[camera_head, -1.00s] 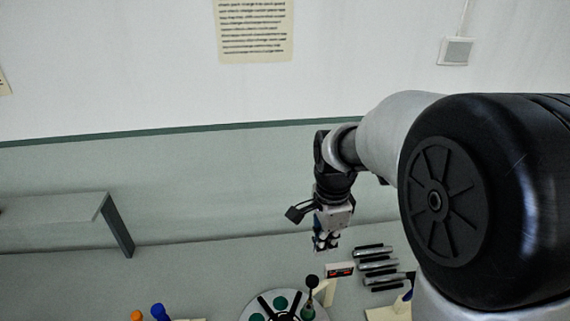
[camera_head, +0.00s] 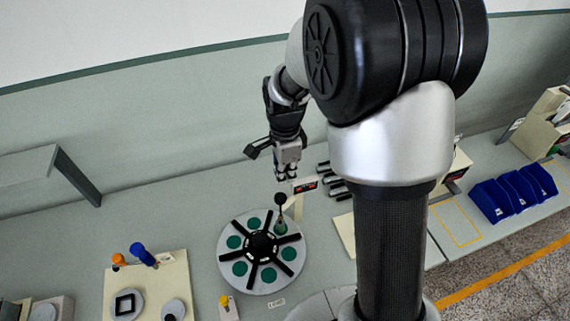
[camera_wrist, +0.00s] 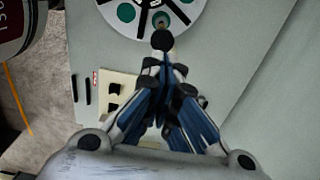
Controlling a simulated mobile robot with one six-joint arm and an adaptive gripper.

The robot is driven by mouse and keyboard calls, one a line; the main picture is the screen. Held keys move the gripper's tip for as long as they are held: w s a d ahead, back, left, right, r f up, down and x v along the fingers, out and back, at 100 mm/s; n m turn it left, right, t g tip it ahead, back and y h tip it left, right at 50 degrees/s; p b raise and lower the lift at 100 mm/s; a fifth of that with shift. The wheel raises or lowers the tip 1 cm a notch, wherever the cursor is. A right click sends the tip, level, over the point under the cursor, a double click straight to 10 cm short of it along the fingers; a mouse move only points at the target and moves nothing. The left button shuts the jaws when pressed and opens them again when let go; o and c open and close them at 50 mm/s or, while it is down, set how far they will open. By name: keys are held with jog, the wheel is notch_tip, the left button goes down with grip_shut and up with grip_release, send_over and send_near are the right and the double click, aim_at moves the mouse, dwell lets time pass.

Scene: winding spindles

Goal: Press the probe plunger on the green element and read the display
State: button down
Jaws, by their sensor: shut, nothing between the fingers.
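A round grey disc (camera_head: 226,272) with black spokes and several green elements lies on the bench in the head view; part of it shows at the top of the wrist view (camera_wrist: 185,28). The probe plunger, a black ball knob (camera_head: 280,198), stands over the green element at the disc's upper right; it also shows in the wrist view (camera_wrist: 161,40). A small display (camera_head: 305,186) with red digits sits on a post right of the knob. My gripper (camera_head: 287,178) is shut and empty, above and behind the knob in the head view, and appears apart from it.
Several dark cylinders (camera_head: 335,186) lie right of the display. A cream board (camera_head: 180,272) with orange and blue knobs stands left of the disc. Blue bins (camera_head: 512,193) stand far right. A grey shelf (camera_head: 28,165) is at the left. Bare bench lies between shelf and disc.

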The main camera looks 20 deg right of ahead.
aim_at(285, 196)
notch_tip(285, 196, down, 7)
jog(key=shift+r+b, duration=0.1)
jog(key=shift+b, duration=0.2)
